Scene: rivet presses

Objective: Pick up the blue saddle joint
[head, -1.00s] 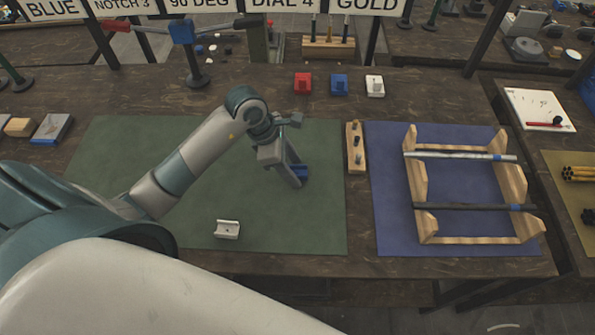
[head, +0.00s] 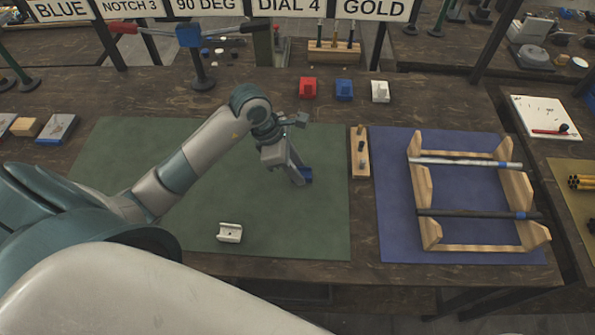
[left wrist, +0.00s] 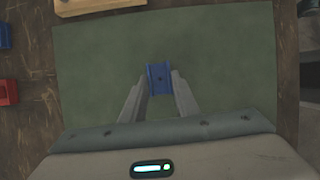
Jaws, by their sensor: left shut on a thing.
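The blue saddle joint (left wrist: 160,79) sits between the two fingers of my left gripper (left wrist: 161,84) in the left wrist view, over the green mat. In the head view only part of the blue saddle joint (head: 306,174) shows past the fingers of my left gripper (head: 299,176), which is shut on it. The picture does not clearly show whether the joint touches the mat. A white saddle joint (head: 230,232) lies on the green mat (head: 200,245), nearer to me. My right gripper is not in view.
Red (head: 307,88), blue (head: 344,90) and white (head: 380,92) blocks stand behind the mat. A wooden peg block (head: 360,165) and a wooden rack (head: 428,180) with two rods on a blue mat (head: 390,230) are to the right. The green mat's right front is clear.

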